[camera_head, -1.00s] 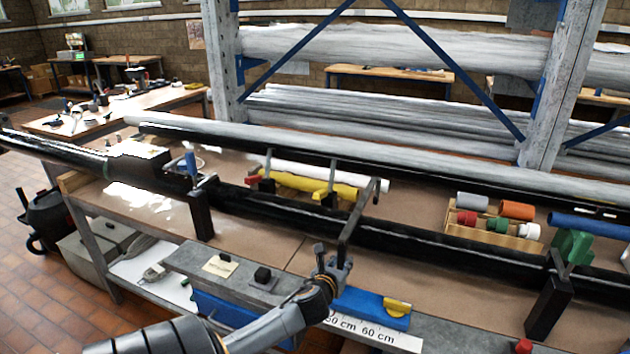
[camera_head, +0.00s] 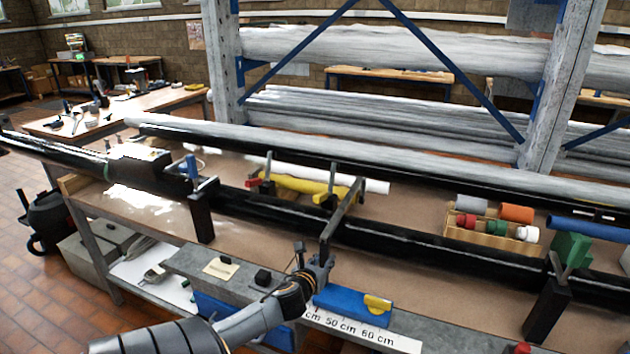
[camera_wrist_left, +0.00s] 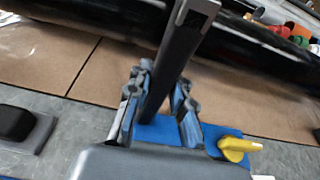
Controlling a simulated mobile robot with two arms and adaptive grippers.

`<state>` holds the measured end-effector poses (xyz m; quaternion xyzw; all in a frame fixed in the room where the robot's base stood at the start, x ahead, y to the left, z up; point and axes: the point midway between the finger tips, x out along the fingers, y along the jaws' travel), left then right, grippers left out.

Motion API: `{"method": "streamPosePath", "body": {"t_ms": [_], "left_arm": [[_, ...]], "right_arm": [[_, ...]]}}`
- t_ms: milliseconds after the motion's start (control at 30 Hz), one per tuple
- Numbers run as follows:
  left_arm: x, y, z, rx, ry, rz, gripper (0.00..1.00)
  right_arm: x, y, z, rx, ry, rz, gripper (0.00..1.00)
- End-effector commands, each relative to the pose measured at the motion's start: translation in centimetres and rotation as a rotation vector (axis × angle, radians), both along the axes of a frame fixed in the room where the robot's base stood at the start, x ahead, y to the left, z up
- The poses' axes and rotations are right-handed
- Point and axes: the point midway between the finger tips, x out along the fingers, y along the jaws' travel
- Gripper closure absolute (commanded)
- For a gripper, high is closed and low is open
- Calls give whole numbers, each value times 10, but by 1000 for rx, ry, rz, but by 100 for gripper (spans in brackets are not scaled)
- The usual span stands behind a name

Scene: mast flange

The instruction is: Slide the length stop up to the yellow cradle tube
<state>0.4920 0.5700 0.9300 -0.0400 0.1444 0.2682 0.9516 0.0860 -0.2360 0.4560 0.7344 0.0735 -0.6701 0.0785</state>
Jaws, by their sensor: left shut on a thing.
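The length stop has a blue base (camera_head: 352,302) with a yellow lever (camera_head: 377,303) on the scale rail and a dark grey arm (camera_head: 337,222) reaching up and back over the black pipe. The yellow cradle tube (camera_head: 300,185) lies behind that pipe. Its right end is close to the left of the stop's arm; I cannot tell whether they touch. My left gripper (camera_head: 318,268) is shut on the stop's upright just above the base. The left wrist view shows the fingers (camera_wrist_left: 157,105) on both sides of the upright (camera_wrist_left: 175,70). My right gripper is not in view.
A white tube (camera_head: 372,186) lies behind the yellow one. Clamp posts stand along the black pipe (camera_head: 400,243). A crate (camera_head: 520,244) of coloured pieces and a green block (camera_head: 570,251) are at the right. A small black block (camera_head: 262,277) sits on the grey ledge left of my gripper.

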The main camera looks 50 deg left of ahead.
Motion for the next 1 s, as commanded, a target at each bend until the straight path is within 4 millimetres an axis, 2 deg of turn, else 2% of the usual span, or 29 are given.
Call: {"method": "streamPosePath", "body": {"t_ms": [400, 833, 867, 933, 1000], "left_arm": [[-12, 19, -2, 1, 5, 3, 100], [-16, 24, -2, 0, 5, 6, 100], [-16, 24, -2, 0, 5, 6, 72], [-15, 24, -2, 0, 5, 5, 58], [-15, 24, -1, 1, 4, 4, 55]], "right_arm": [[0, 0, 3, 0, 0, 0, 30], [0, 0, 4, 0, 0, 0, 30], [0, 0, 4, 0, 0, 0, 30], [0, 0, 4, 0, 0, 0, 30], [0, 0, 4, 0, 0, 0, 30]]}}
